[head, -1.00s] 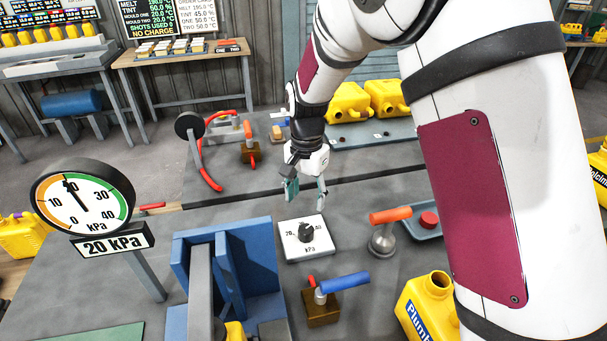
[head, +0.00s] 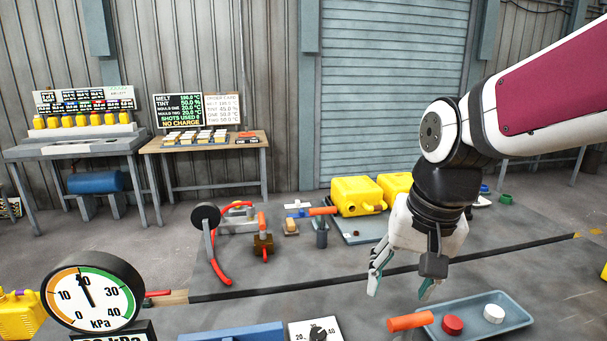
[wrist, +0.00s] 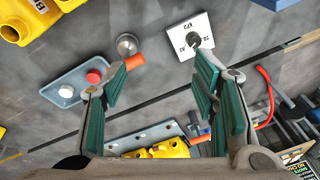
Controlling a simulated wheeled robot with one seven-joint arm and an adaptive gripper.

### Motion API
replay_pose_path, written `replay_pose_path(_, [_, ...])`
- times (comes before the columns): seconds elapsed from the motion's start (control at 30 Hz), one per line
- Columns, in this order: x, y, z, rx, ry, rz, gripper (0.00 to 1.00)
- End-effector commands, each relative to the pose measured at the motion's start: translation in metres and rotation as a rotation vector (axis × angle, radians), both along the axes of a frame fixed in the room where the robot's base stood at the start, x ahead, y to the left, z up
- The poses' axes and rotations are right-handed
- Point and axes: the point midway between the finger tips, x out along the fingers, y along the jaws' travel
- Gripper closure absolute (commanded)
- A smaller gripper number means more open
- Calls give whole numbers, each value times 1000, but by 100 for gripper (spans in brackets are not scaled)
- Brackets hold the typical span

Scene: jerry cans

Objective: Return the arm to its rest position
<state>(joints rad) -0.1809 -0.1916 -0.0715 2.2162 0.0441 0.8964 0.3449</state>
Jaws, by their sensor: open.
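My gripper (head: 402,282) hangs from my arm at the right of the head view, pointing down above the grey bench. Its fingers are apart with nothing between them. In the wrist view the two green-padded fingers (wrist: 163,82) are spread wide over bare bench. The white kPa dial plate (head: 316,331) lies to the gripper's lower left, cut by the head view's bottom edge. The dial plate also shows in the wrist view (wrist: 204,46). The gripper touches nothing that I can see.
A blue-grey tray (head: 468,338) with a red and a white cap lies below the gripper, beside an orange handle (head: 410,321). Yellow cans (head: 358,195) stand behind on a grey plate. A pressure gauge (head: 92,291) stands front left. Open floor lies at right.

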Motion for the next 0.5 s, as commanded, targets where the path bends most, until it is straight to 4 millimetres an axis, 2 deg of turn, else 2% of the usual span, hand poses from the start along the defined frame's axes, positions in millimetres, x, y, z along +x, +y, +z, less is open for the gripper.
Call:
replay_pose_path(0.2, [-57, -23, 18, -41, -80, 88, 46])
replay_pose_path(0.5, [-122, -44, 18, -123, -164, 197, 46])
